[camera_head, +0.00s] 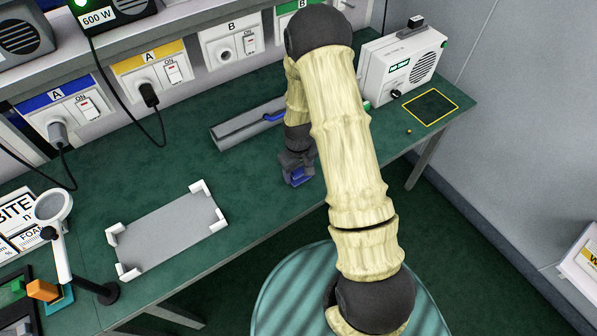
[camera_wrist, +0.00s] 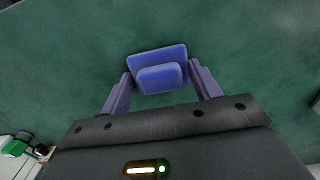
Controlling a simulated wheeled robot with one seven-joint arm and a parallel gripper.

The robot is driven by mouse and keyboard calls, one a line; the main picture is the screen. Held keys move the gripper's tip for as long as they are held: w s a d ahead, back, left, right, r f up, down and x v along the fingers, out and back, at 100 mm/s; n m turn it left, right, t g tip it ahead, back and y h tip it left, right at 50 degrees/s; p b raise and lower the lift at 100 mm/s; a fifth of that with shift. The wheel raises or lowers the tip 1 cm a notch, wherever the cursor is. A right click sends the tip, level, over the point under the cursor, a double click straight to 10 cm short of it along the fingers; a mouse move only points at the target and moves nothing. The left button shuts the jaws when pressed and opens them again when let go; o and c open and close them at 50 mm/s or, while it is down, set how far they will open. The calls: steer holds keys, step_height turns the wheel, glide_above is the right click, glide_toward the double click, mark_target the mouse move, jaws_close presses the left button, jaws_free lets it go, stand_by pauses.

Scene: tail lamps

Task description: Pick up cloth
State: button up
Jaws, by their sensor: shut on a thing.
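The cloth (camera_wrist: 158,57) is a small blue folded pad with a raised smaller block on its top. It also shows in the head view (camera_head: 299,177) just below my gripper (camera_head: 296,166), near the front of the green bench. In the wrist view my gripper (camera_wrist: 160,78) has one finger on each side of the cloth and is shut on it. Whether the cloth touches the bench top or hangs just above it, I cannot tell. My arm hides part of the bench behind the gripper.
A grey tray with white corners (camera_head: 165,239) lies on the bench at left. A long grey holder (camera_head: 235,130) with a blue item stands behind my gripper. A white device (camera_head: 400,65) and a yellow-outlined square (camera_head: 430,107) are at right. A magnifier stand (camera_head: 62,250) is at far left.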

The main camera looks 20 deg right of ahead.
mark_target(298, 170)
step_height(298, 170, up, 10)
steer(key=shift+f+b, duration=0.1)
steer(key=shift+b, duration=0.2)
stand_by(0.5)
steer(key=shift+o, duration=0.6)
